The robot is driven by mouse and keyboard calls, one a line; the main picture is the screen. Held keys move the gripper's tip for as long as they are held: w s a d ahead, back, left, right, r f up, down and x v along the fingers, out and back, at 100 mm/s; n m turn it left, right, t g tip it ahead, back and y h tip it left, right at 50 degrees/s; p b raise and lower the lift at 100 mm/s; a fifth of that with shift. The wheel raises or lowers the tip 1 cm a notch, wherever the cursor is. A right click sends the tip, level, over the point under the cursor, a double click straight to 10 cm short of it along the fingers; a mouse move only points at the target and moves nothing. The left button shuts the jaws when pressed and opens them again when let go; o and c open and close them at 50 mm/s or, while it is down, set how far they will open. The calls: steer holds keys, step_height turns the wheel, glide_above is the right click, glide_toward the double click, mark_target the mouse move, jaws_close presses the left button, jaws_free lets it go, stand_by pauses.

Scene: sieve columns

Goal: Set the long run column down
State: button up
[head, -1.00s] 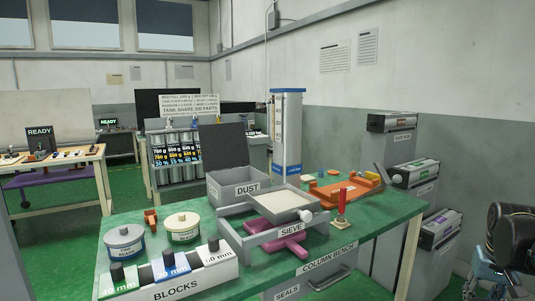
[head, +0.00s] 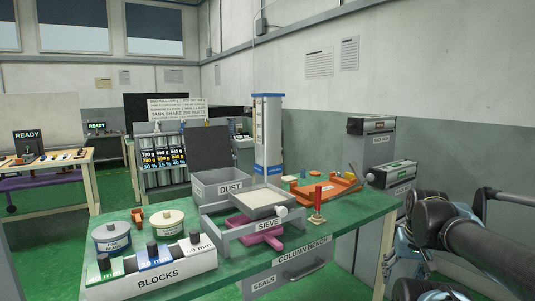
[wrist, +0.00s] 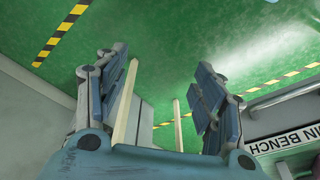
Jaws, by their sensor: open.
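No thing in these frames can be told for sure as the long run column; its label is not readable. A tall white and blue column (head: 268,135) stands upright behind the bench's far edge in the head view. My gripper (wrist: 165,85) is open in the wrist view, with nothing between its fingers. Beyond it are green floor and two pale bench legs. In the head view my arm is at the right edge, beside the bench's right end and apart from the tall column.
The green column bench (head: 345,217) holds a dust bin (head: 222,187), a sieve frame (head: 240,231), a blocks rack (head: 160,272), two round tubs and an orange tray (head: 325,190). Grey cabinets (head: 369,160) with boxes stand behind its right end.

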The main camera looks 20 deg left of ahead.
steer(key=o, duration=0.6)
steer(key=w+a+r, duration=0.1)
steer(key=w+a, duration=0.1)
steer(key=w+a+r+m+y, duration=0.1)
steer(key=w+a+r, duration=0.1)
steer(key=w+a+r+t+y, duration=0.1)
steer(key=w+a, duration=0.1)
steer(key=shift+a+r+m, duration=0.15)
steer(key=shift+r+m, duration=0.05)
steer(key=shift+m, duration=0.2)
steer(key=m+t+y, duration=0.8)
steer(key=m+y, duration=0.3)
steer(key=m, duration=1.3)
glide_toward(275, 121)
steer(key=x, duration=1)
steer(key=shift+w+a+f, duration=0.1)
steer(key=shift+w+a, duration=0.05)
steer(key=shift+w, duration=0.05)
steer(key=shift+x, duration=2.6)
